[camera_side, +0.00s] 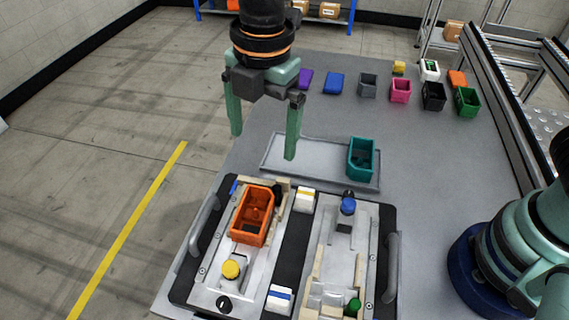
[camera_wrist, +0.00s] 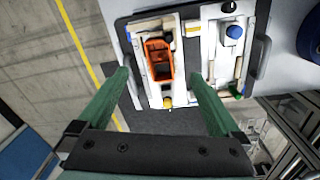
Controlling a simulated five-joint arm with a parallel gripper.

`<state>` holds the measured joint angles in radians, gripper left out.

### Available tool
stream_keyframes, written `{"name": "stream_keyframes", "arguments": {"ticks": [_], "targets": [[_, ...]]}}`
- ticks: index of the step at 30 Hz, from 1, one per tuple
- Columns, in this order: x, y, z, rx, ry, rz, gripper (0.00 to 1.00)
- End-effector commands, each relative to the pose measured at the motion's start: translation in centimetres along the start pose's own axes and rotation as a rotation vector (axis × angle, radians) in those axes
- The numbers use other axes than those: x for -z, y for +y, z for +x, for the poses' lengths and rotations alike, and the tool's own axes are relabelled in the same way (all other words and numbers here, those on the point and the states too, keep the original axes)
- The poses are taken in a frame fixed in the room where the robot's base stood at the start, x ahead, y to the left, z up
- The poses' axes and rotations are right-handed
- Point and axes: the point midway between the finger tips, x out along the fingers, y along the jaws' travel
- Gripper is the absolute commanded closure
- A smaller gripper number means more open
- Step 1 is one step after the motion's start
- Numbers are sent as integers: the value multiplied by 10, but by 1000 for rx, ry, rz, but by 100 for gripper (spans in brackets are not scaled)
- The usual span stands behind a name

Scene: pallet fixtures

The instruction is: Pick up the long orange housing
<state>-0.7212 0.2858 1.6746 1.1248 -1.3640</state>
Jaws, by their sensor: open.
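The long orange housing (camera_side: 265,226) is an open-topped box lying in the left bay of the pallet fixture (camera_side: 297,222). In the wrist view the orange housing (camera_wrist: 150,62) shows between and beyond the fingers, in the upper middle. My gripper (camera_side: 263,140) is open and empty, raised above the table behind the fixture in the side view. Its two green fingers are spread wide and touch nothing. It also shows in the wrist view (camera_wrist: 158,76).
A yellow knob (camera_side: 231,268) sits in front of the housing, and a blue knob (camera_side: 348,205) is in the right bay. A teal box (camera_side: 370,160) stands on a grey tray (camera_side: 290,150) behind the fixture. Several small coloured boxes line the table's back. Handles rise at the fixture's sides.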

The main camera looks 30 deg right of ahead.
Motion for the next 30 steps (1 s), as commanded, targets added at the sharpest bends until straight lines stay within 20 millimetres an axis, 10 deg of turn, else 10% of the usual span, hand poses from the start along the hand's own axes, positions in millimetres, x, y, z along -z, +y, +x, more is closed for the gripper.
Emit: {"name": "stream_keyframes", "arguments": {"ticks": [7,30], "targets": [[42,4,25,56,-4,-262,0],[35,-2,117,61,-5,-270,0]]}}
